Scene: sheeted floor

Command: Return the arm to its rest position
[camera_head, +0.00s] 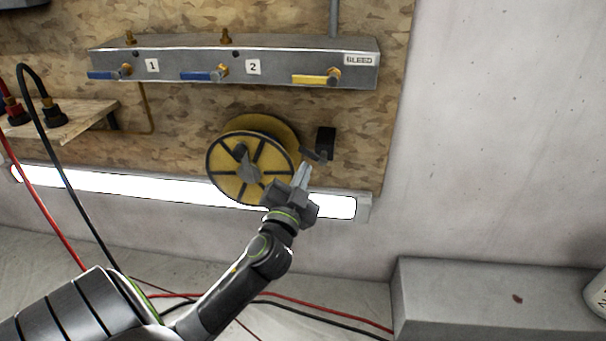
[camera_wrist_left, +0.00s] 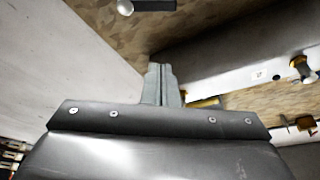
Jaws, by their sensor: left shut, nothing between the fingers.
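My left gripper (camera_head: 301,174) is shut and empty, raised in front of the lower right part of the wall board. In the head view its fingertips are just right of a yellow reel (camera_head: 224,181) with dark spokes and a crank, and below a small black bracket (camera_head: 325,143). I cannot tell whether they touch either one. In the left wrist view the shut fingers (camera_wrist_left: 161,84) point up, with nothing between them. My left arm reaches in from the lower left. My right gripper is not in view.
A grey manifold (camera_head: 290,63) with two blue levers and one yellow lever is on the board above. A lit tube lamp (camera_head: 120,184) runs below the reel. Red and black hoses hang at left and cross the floor. A grey block (camera_head: 480,290) stands lower right.

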